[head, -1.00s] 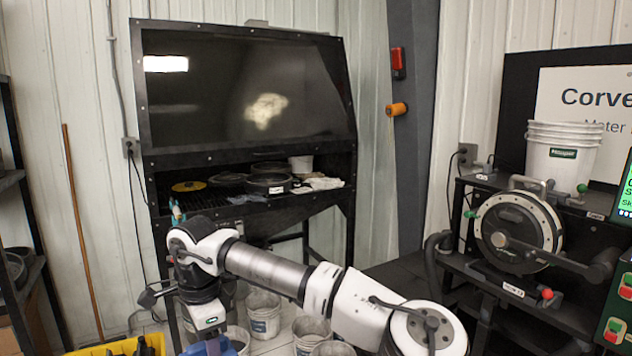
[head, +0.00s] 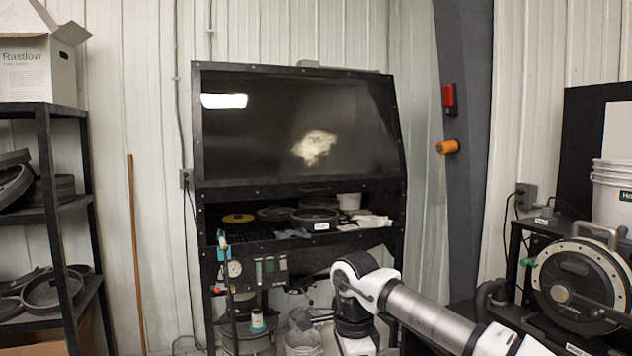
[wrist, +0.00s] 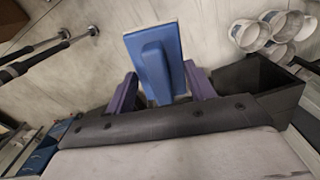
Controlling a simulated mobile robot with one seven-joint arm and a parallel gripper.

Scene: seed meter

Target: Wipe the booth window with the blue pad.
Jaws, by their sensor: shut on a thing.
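The booth window (head: 270,125) is a dark, framed pane above the booth's shelf in the head view. A pale, dusty smear (head: 314,147) marks its right half, and a bright light reflection shows at its upper left. In the wrist view my gripper (wrist: 160,90) is shut on the blue pad (wrist: 168,40), with a purple finger on each side of its raised grip. The pad is apart from the window. The head view shows my arm at the lower right, below the window; the gripper and pad are out of that view.
A gauge panel (head: 250,268) and buckets (head: 304,338) are below. A black rack (head: 68,215) stands left, and a drum-shaped machine (head: 580,278) stands right. The pane's front looks clear.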

